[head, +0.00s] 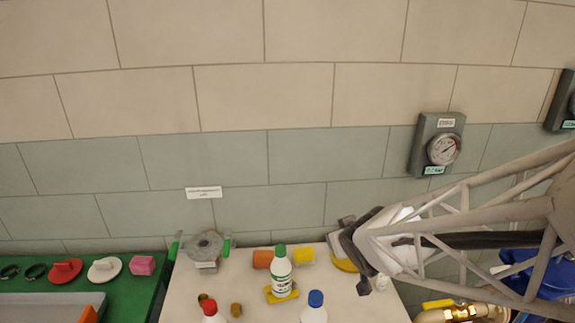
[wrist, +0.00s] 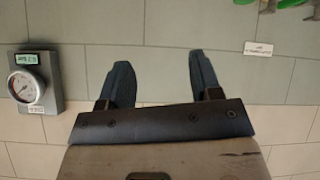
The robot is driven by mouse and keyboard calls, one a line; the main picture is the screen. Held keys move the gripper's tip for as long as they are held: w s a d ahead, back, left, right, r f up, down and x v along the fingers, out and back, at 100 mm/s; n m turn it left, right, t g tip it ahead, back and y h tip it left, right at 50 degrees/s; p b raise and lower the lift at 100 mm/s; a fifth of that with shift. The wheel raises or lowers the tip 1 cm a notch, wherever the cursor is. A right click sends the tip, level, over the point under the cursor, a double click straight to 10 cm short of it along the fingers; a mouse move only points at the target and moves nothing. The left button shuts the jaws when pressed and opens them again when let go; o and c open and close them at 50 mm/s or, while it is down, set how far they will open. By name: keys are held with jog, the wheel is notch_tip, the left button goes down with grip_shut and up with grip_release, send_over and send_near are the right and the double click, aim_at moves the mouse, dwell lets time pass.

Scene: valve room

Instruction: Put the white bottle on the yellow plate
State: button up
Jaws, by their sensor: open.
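Three white bottles stand on the pale tabletop: one with a green cap (head: 281,272), one with a red cap (head: 211,314) and one with a blue cap (head: 314,314). A yellow rounded piece (head: 345,265), possibly the yellow plate, shows partly behind my gripper. Another yellow piece (head: 283,297) lies at the foot of the green-capped bottle; its shape is partly hidden. My gripper (wrist: 160,65) is open and empty, with only wall between its fingers in the wrist view. In the head view it is at the table's right, right of the bottles.
An orange piece (head: 262,259) and a yellow block (head: 304,256) lie behind the green-capped bottle. A grey fitting with green handles (head: 206,248) is at the back left. Small brass pieces (head: 236,310) lie nearby. A gauge (head: 443,149) is on the wall; brass piping (head: 460,312) is at right.

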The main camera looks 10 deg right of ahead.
jog(key=s+r+m+g, duration=0.1)
jog(key=s+r+g, duration=0.2)
jog(key=s, duration=0.6)
jog(key=s+r+m+g, duration=0.2)
jog(key=s+r+g, duration=0.2)
jog(key=s, duration=0.6)
jog(key=shift+a+r, duration=0.3)
jog(key=shift+r, duration=0.1)
